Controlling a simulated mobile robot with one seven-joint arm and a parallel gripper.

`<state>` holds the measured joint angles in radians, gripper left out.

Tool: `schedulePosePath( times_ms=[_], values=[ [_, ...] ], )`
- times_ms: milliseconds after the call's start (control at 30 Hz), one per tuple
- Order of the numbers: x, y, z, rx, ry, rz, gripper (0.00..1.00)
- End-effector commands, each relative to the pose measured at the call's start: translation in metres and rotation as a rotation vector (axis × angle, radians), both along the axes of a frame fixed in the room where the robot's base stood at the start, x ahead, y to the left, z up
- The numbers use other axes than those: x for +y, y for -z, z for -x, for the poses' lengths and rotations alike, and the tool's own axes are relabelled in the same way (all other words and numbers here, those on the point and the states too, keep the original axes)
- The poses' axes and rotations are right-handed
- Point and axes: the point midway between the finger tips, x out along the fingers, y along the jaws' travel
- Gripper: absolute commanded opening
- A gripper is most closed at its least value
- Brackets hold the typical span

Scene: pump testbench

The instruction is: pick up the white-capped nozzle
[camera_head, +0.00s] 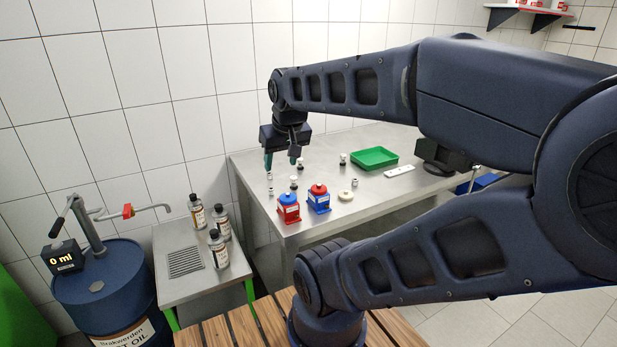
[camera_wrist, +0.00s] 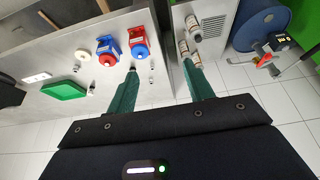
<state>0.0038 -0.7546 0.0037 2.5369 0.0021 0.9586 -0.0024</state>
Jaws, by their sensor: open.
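Several small nozzle-like pieces stand on the steel table. One with a white top and dark lower part (camera_head: 294,182) stands just below and right of my gripper (camera_head: 281,163). Similar pieces stand further back (camera_head: 342,159) and beside the gripper (camera_head: 300,163). A pale, greyish piece (camera_head: 269,178) stands below the left finger. They are too small to tell for certain which is the white-capped nozzle. My gripper points down above the table's left end, its green fingers apart and nothing between them. In the wrist view, my gripper (camera_wrist: 160,67) has a small piece (camera_wrist: 151,80) showing between its fingers.
Red and blue pump units (camera_head: 288,208) (camera_head: 319,199) stand near the table's front edge. A green tray (camera_head: 374,158) and a white strip (camera_head: 399,171) lie further right. Brown bottles (camera_head: 219,249) stand on a lower side table, beside a blue oil drum (camera_head: 104,290).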

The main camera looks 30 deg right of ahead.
Motion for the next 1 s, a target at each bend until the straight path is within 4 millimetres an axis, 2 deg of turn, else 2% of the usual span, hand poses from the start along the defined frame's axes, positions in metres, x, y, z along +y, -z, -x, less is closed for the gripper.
schedulePosePath(
  times_ms=[167,267,667,1000],
  values=[
    [-0.001,0.000,-0.003,0.005,-0.012,0.013,0.52],
    [-0.005,0.001,-0.014,0.020,-0.050,0.051,0.52],
    [-0.039,0.016,-0.097,0.157,-0.402,0.328,0.52],
    [-0.072,0.049,-0.171,0.301,-0.757,0.510,0.52]
  ],
)
